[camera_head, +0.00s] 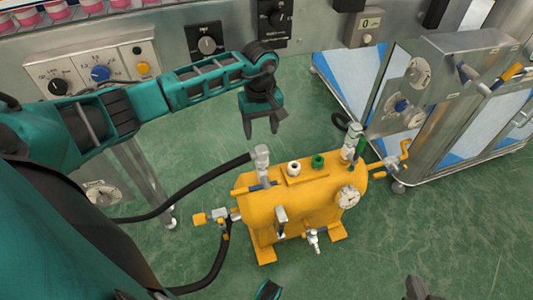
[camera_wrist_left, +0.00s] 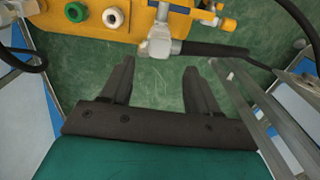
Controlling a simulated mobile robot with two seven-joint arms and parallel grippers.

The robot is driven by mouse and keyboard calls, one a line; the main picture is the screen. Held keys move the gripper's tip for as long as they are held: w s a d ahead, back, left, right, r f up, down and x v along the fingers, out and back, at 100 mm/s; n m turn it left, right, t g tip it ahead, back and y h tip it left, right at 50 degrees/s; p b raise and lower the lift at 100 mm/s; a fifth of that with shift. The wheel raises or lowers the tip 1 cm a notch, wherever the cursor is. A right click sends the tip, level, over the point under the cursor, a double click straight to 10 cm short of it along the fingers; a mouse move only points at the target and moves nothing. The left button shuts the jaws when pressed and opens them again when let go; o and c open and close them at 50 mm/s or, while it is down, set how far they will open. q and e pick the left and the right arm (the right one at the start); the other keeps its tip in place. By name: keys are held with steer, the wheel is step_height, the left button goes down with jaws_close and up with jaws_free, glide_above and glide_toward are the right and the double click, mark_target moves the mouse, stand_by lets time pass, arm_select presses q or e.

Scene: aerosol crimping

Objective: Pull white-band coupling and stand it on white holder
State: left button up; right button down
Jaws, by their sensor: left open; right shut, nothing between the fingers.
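A grey coupling with a pale upper part (camera_head: 262,158) stands on the yellow tank's top left, with a black hose running left from it. It also shows in the left wrist view (camera_wrist_left: 160,42), just beyond the gap between my fingers. I take it as the white-band one; the band itself is hard to make out. The white holder (camera_head: 294,168) is a small ring on the tank top, right of the coupling; it shows in the left wrist view (camera_wrist_left: 113,18). My left gripper (camera_head: 261,130) is open and empty, above and behind the coupling. My right gripper (camera_head: 416,289) is barely in view, shut and empty.
The yellow tank (camera_head: 300,205) also bears a green holder (camera_head: 318,161), a second coupling with green on it (camera_head: 351,138), a gauge (camera_head: 348,196) and side valves. A steel cart (camera_head: 430,100) stands right. A control panel (camera_head: 95,68) is behind. Green floor is clear around the tank.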

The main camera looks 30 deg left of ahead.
mark_target(262, 148)
arm_select(q)
steer(key=shift+f, duration=0.1)
step_height(262, 148, down, 8)
steer(key=b, duration=0.6)
steer(key=shift+f+b, duration=0.4)
steer(key=shift+b, duration=0.15)
arm_select(e)
steer(key=f, duration=0.1)
steer(key=a+f, duration=0.1)
steer(key=f, duration=0.2)
steer(key=shift+w+a+f, duration=0.2)
steer(key=shift+w+a, duration=0.1)
steer(key=shift+r+y, duration=0.1)
steer(key=shift+y, duration=0.2)
steer(key=shift+d+f, duration=0.15)
steer(key=shift+f, duration=0.25)
arm_select(q)
steer(key=c, duration=0.6)
jaws_close()
